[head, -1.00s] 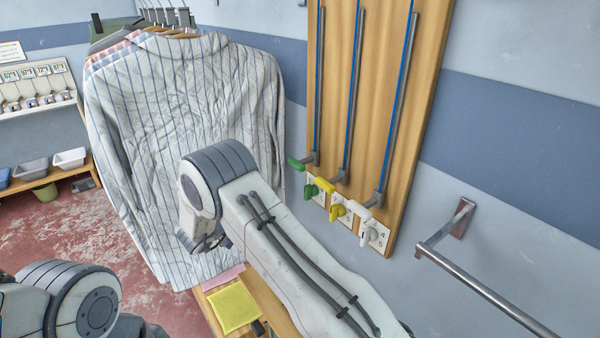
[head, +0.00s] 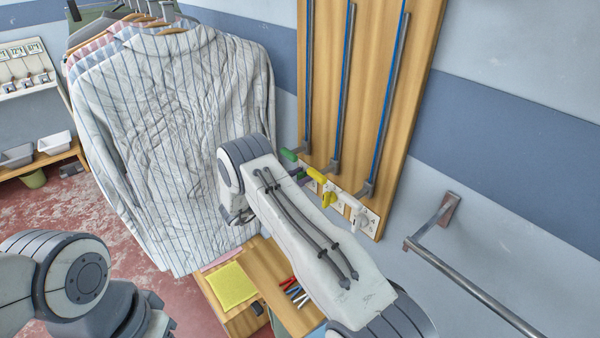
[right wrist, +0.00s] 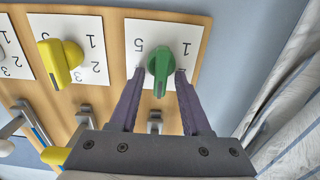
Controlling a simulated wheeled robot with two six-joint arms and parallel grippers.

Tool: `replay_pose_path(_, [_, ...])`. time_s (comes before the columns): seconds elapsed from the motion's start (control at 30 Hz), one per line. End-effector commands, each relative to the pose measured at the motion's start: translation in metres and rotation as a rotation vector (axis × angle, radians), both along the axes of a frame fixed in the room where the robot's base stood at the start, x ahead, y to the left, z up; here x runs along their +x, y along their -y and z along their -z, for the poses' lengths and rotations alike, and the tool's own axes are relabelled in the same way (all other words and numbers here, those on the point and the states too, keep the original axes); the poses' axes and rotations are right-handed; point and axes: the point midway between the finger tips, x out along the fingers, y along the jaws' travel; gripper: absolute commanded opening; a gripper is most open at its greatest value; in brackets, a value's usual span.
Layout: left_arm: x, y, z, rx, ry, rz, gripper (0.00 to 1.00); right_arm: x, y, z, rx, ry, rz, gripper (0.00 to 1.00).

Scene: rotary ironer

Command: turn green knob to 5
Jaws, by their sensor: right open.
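The green knob (right wrist: 161,65) sits on a white plate (right wrist: 192,30) in the right wrist view, where the numerals 5 and 1 show upside down. The knob's long grip runs nearly up and down in the picture, and I cannot tell which numeral it is set to. My right gripper (right wrist: 159,72) is open, with one purple finger on each side of the knob; I cannot tell whether either touches it. In the head view my right arm mostly hides this knob and the gripper. My left gripper is out of view.
A yellow knob (head: 328,198) and a white knob (head: 357,215) are beside it on the wooden board (head: 400,95). Slider handles, one green (head: 289,155), stand just above. Striped shirts (head: 180,130) hang close at left. A metal rail (head: 470,285) juts out at right.

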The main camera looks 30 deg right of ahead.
Motion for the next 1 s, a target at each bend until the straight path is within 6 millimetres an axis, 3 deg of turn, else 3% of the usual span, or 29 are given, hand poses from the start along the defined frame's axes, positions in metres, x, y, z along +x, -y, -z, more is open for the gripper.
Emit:
replay_pose_path(0.3, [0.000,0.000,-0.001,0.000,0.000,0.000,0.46,0.001,0.003,0.001,0.001,0.000,-0.001,0.47])
replay_pose_path(0.43, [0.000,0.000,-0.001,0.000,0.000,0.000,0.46,0.001,0.003,0.001,0.001,0.000,-0.001,0.00])
replay_pose_path(1.0, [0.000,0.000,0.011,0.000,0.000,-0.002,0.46,-0.001,0.003,0.003,0.011,0.066,-0.001,0.00])
